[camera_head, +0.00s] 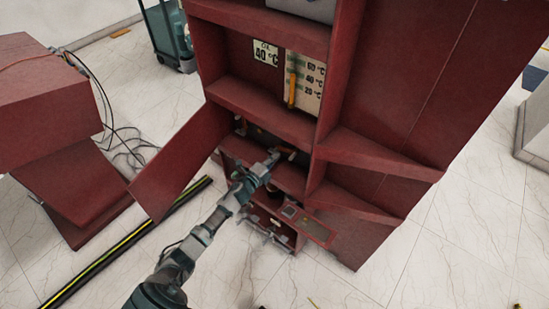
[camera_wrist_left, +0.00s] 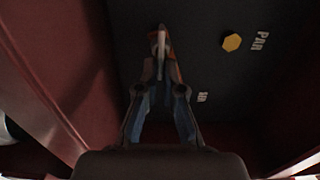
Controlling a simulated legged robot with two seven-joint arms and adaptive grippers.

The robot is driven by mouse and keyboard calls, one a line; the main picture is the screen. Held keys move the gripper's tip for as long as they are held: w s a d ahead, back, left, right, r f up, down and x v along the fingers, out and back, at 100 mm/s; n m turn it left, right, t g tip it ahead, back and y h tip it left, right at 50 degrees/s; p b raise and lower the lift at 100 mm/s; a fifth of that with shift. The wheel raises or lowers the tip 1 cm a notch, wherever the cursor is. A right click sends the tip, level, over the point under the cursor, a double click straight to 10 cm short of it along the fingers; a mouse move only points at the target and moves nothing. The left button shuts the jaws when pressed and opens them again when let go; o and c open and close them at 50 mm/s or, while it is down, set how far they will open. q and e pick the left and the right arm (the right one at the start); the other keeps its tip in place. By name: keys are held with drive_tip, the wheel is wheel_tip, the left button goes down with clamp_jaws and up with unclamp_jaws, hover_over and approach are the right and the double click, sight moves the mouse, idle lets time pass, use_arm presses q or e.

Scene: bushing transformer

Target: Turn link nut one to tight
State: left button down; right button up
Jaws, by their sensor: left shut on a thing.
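My left gripper (camera_head: 272,157) reaches into the lower open compartment of the dark red cabinet. In the left wrist view, its fingers (camera_wrist_left: 160,48) are shut on a small orange-brown link part (camera_wrist_left: 176,72), with a pale piece at the tips. The fingers hide most of this part, so I cannot make out the nut itself or how tight it is. A yellow hexagonal nut (camera_wrist_left: 232,42) sits on the dark panel (camera_wrist_left: 260,85) to the right, apart from the fingers, beside a white "PAN" label. My right gripper is not in view.
The red cabinet (camera_head: 400,90) has an open door (camera_head: 172,160) left of my arm. Compartment walls (camera_wrist_left: 60,75) flank the gripper closely. A small box with a panel (camera_head: 318,228) stands below. A black-yellow strip (camera_head: 120,245) lies on the floor at left.

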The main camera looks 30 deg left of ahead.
use_arm(q)
drive_tip(key=c, duration=1.3)
unclamp_jaws()
drive_tip(key=shift+s+d+f, duration=0.1)
drive_tip(key=shift+f, duration=0.35)
drive_tip(key=shift+r, duration=0.15)
drive_tip(key=s, duration=0.8)
drive_tip(key=s+a, duration=0.1)
drive_tip(key=s, duration=0.3)
